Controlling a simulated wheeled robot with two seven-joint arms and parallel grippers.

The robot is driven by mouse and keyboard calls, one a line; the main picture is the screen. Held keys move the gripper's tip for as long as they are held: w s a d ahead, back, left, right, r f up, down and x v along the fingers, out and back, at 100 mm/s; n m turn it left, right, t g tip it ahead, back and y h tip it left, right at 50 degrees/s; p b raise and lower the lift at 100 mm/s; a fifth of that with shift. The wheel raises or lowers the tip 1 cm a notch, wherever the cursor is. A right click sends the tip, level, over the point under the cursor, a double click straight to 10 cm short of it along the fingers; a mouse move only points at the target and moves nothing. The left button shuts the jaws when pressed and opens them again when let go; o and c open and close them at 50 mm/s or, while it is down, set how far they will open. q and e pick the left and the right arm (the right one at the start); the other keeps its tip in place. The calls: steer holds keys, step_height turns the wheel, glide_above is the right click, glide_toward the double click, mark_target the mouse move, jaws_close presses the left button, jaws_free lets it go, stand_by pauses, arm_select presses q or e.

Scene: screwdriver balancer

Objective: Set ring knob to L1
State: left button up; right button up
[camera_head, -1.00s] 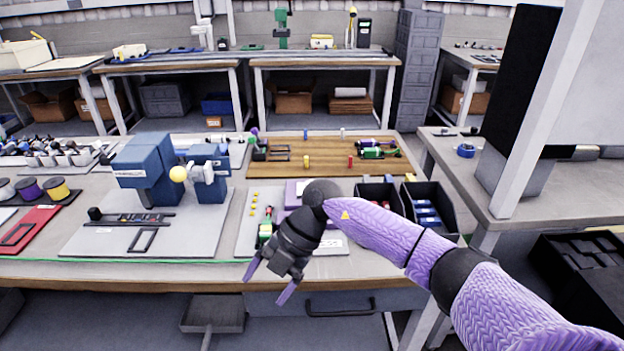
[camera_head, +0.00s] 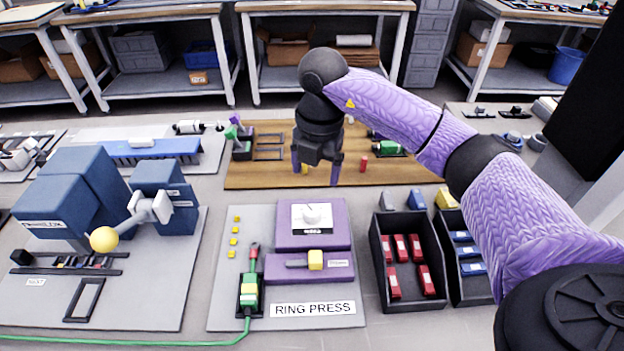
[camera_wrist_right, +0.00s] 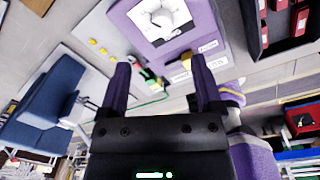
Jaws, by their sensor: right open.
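The ring press (camera_head: 340,235) is a purple unit on a grey plate at the front middle in the head view. Its white round knob (camera_head: 312,214) sits on a white dial face at the top; it also shows in the right wrist view (camera_wrist_right: 161,18). The dial marks are too small to read. My right gripper (camera_head: 317,178) is open and empty, fingers pointing down, above the wooden board behind the press. In the right wrist view its two purple fingers (camera_wrist_right: 160,75) are apart, with the knob beyond them. My left gripper is not in view.
Black bins (camera_head: 376,262) with red and blue parts stand to the right. A blue machine with a yellow-ball lever (camera_head: 104,239) stands to the left. Green cable runs along the front.

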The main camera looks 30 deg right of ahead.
mark_target(313, 209)
steer(key=f+b, duration=0.1)
steer(key=f, duration=0.2)
steer(key=f+b, duration=0.1)
steer(key=f, duration=0.2)
steer(key=f+b, duration=0.1)
steer(key=f, duration=0.2)
steer(key=shift+a, duration=0.25)
steer(key=shift+f, duration=0.4)
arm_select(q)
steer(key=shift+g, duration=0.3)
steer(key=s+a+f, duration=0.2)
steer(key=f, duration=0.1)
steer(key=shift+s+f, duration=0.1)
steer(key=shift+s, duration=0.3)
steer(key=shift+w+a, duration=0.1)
arm_select(e)
steer(key=shift+c, duration=0.6)
jaws_close()
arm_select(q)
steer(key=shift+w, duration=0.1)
